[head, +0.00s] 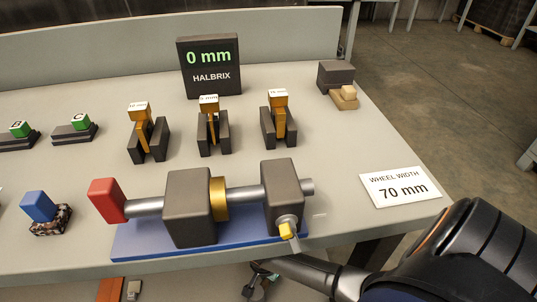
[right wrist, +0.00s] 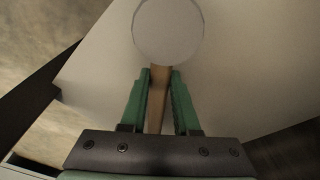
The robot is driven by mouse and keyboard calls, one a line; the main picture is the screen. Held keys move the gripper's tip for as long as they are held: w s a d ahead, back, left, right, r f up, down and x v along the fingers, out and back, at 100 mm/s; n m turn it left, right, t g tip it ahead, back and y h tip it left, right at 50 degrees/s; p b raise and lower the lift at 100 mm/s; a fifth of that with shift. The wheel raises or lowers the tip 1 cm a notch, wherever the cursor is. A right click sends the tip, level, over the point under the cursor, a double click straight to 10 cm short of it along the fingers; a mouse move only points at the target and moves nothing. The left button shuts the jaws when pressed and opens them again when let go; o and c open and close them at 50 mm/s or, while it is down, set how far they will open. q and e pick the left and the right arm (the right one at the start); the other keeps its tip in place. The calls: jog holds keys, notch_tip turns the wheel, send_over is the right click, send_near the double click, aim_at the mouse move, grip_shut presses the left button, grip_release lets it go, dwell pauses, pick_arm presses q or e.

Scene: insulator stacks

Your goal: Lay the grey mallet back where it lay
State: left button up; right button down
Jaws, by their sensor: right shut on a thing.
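In the right wrist view, my right gripper (right wrist: 160,80) is shut between its green fingers on the tan handle of the grey mallet (right wrist: 168,31). The mallet's round, pale grey head shows just beyond the fingertips. A pale surface lies behind it; whether they touch cannot be told. In the head view, my right arm comes in from the lower right, and its dark end is low in front of the table's front edge. The mallet cannot be clearly made out there. My left gripper is not in view.
The table (head: 340,215) carries an axle rig on a blue base (head: 150,247), several yellow-and-grey stands, and a HALBRIX display (head: 209,67). A dark block (head: 336,75) and a small wooden piece (head: 344,102) stand at the back right. A width card (head: 400,187) lies at the right.

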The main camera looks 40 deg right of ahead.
jog(key=c, duration=0.7)
grip_release()
jog(key=shift+f, duration=0.1)
jog(key=shift+o, duration=0.2)
pick_arm(q)
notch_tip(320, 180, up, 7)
jog(key=p, duration=0.7)
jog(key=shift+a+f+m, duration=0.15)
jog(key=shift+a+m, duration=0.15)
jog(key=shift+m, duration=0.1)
pick_arm(e)
notch_tip(320, 180, up, 12)
jog(key=a, duration=0.1)
jog(key=shift+s+a, duration=0.15)
jog(key=shift+a, duration=0.05)
